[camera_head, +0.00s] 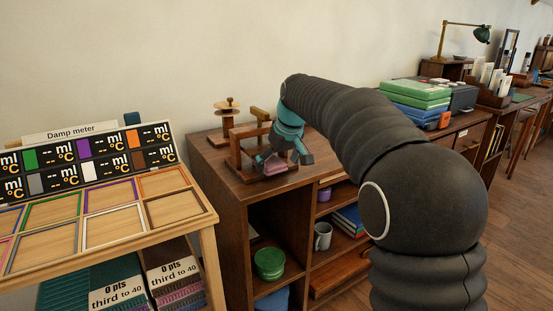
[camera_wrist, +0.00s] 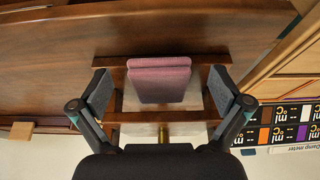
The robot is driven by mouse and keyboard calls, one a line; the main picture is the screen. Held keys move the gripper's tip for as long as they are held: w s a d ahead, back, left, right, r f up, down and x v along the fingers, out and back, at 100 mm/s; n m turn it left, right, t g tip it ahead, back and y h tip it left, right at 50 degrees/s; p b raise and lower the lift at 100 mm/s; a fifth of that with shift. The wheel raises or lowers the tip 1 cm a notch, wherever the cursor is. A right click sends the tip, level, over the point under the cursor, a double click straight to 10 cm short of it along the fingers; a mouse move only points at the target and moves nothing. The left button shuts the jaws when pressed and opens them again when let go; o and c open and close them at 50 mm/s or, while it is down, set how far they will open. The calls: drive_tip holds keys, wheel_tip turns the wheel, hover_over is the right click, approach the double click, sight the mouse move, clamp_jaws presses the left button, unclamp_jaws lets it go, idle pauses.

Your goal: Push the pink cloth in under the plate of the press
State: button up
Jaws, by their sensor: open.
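The pink cloth (camera_head: 276,165) is a small folded pad at the front of the wooden press (camera_head: 236,152) on top of the brown cabinet. In the wrist view the cloth (camera_wrist: 160,80) lies between my two spread fingers, with clear gaps on both sides. My gripper (camera_head: 287,156) is open over the press and holds nothing. The press has a wooden frame, and a brass screw (camera_wrist: 164,136) shows behind the cloth in the wrist view. My gripper hides much of the press in the head view. I cannot tell how far the cloth lies under the plate.
A wooden stand with a round top (camera_head: 228,109) is behind the press. The damp meter board (camera_head: 86,158) with coloured frames is on the left table. Green boxes (camera_head: 415,93) stand to the right. The cabinet top around the press is mostly bare.

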drive_tip(key=c, duration=1.2)
drive_tip(key=shift+w, duration=0.15)
drive_tip(key=shift+w+a+p, duration=0.1)
drive_tip(key=shift+w+p, duration=0.05)
drive_tip(key=shift+p, duration=0.2)
drive_tip(key=shift+w+a+p, duration=0.35)
drive_tip(key=shift+w+a, duration=0.15)
drive_tip(key=shift+a, duration=0.2)
drive_tip(key=shift+r, duration=0.1)
drive_tip(key=o, duration=1.2)
drive_tip(key=shift+a, duration=0.1)
drive_tip(key=shift+r, duration=0.1)
